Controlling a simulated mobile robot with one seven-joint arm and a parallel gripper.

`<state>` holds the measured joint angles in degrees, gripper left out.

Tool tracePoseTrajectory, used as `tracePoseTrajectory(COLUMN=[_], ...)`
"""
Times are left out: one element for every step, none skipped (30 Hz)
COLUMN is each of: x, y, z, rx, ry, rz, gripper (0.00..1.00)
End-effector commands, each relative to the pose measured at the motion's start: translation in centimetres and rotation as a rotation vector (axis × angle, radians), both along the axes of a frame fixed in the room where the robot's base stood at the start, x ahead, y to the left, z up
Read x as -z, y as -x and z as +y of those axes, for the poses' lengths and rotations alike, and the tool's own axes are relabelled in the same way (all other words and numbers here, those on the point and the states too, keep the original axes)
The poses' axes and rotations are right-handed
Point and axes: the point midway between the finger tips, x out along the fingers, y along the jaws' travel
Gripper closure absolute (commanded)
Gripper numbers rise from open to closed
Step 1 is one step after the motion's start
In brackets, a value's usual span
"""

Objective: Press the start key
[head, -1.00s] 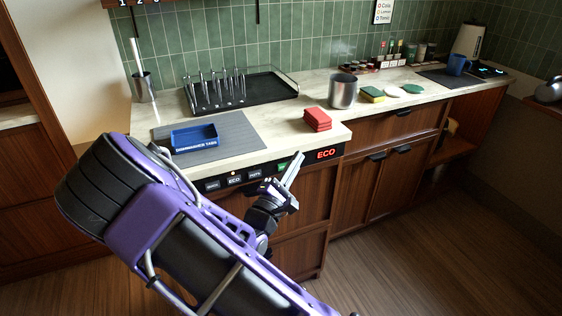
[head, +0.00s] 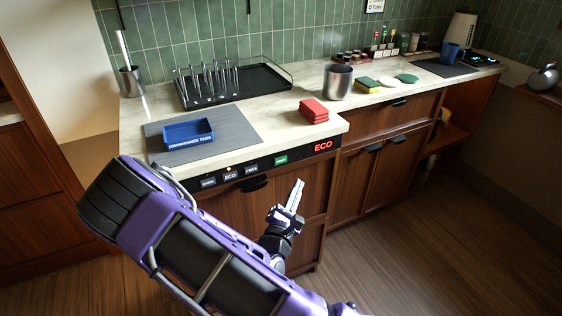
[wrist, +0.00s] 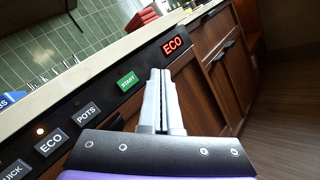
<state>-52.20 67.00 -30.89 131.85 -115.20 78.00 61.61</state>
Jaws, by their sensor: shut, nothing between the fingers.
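The green start key (head: 281,160) is on the black dishwasher control panel (head: 262,168) under the counter's front edge. In the wrist view the start key (wrist: 128,82) reads START and sits left of my fingertips, uncovered. My gripper (head: 298,186) is shut and empty. In the head view it is in front of the dishwasher door, below and right of the key, apart from it. In the wrist view the closed fingers of my gripper (wrist: 161,75) point toward the panel between the key and the red ECO display (wrist: 173,44).
Other keys, including ECO (head: 230,175) and POTS (head: 251,168), are left of the start key. The floor in front is clear.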

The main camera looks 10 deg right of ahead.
Motion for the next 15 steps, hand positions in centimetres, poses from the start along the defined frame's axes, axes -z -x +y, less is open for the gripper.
tracePoseTrajectory(x=[0.1,0.1,0.0,0.0,0.1,0.1,0.1,0.1,0.1,0.0,-0.1,-0.1,-0.1,-0.1,-0.1], y=[-0.7,-1.1,-1.6,-2.1,-2.5,-3.1,-3.5,-3.9,-4.4,-4.8,-5.2,-5.6,-5.9,-6.2,-6.5], z=[0.2,0.3,0.4,0.5,0.6,0.8,0.9,1.0,1.1,1.2,1.3,1.4,1.5,1.6,1.7], rx=[-0.001,0.000,0.000,-0.001,0.000,0.000,0.000,0.000,0.000,0.000,0.000,0.000,-0.001,-0.001,0.000], ry=[-0.002,-0.002,-0.002,-0.002,-0.001,-0.004,-0.002,-0.002,-0.002,-0.002,-0.001,-0.001,-0.002,-0.002,-0.001], rz=[-0.003,-0.002,-0.004,-0.004,-0.003,-0.004,-0.004,-0.005,-0.004,-0.004,-0.003,-0.003,-0.003,-0.003,-0.002], gripper=[1.00,1.00,1.00,1.00,1.00,1.00,1.00,1.00,1.00,1.00,1.00,1.00,1.00,1.00,1.00])
